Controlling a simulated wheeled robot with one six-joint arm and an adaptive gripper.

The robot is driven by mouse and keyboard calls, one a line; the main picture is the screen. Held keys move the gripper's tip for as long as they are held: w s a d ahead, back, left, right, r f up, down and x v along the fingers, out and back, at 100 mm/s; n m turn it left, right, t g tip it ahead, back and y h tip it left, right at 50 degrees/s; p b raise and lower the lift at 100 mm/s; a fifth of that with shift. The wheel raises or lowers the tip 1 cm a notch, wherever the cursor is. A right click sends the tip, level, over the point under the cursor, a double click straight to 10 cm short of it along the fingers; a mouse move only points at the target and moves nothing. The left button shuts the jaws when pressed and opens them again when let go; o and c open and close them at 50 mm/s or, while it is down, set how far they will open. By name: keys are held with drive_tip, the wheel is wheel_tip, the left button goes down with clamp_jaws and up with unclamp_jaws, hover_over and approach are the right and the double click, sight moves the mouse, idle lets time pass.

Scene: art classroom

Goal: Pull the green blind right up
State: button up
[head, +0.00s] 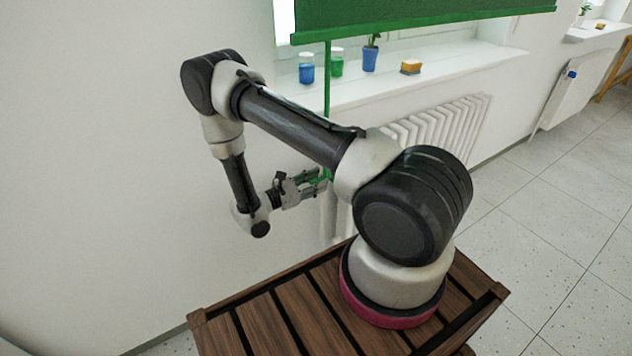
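The green blind (400,14) hangs over the window at the top of the head view, its lower bar well above the sill; its upper part is out of frame. A green pull strap (327,75) hangs straight down from the bar near its left end. It passes behind my arm and shows again low down by the fingers. My gripper (316,183) is at the strap's lower end, below the sill, pointing right. Green shows at and between its fingertips. Whether the fingers are closed on the strap is too small to tell.
On the sill (450,68) stand a blue jar (306,68), a green jar (337,63), a plant in a blue pot (370,58) and a yellow sponge-like block (411,67). A white radiator (440,132) is below. Open tiled floor (540,210) lies to the right.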

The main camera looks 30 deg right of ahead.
drive_tip(key=shift+d, duration=0.1)
clamp_jaws()
wheel_tip(320, 180, up, 14)
drive_tip(key=shift+r, duration=0.25)
idle(0.3)
